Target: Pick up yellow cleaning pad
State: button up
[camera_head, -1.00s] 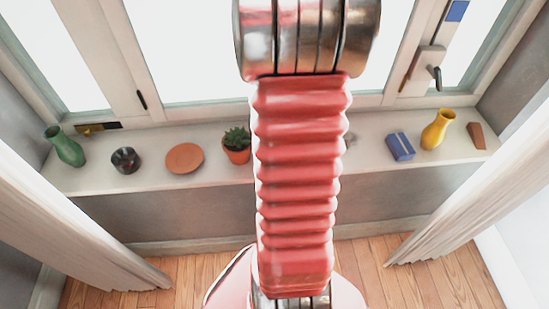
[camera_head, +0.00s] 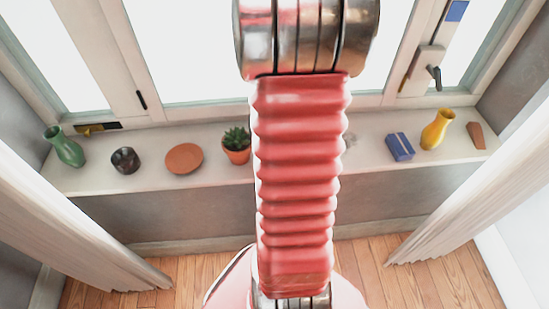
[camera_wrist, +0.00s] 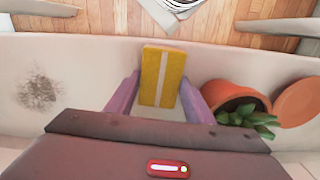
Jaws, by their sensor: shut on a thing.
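The yellow cleaning pad (camera_wrist: 162,72), with a pale stripe down its middle, shows in the wrist view. It stands out between the purple fingers of my gripper (camera_wrist: 160,88), which are shut on it. The pad appears over the pale sill, with its far end near the sill's edge. I cannot tell whether it touches the sill. In the head view, my red ribbed arm hides the pad and my gripper.
A potted succulent (camera_wrist: 238,103) is close to the right finger in the wrist view, with a terracotta dish (camera_wrist: 299,102) beyond. A dark dusty smudge (camera_wrist: 38,90) marks the sill at left. The head view shows a blue box (camera_head: 400,146) and yellow vase (camera_head: 437,129) at right.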

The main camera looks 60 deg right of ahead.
jog(key=shift+r, duration=0.1)
jog(key=shift+c, duration=0.3)
notch_tip(320, 180, up, 10)
dwell(0.4)
dwell(0.3)
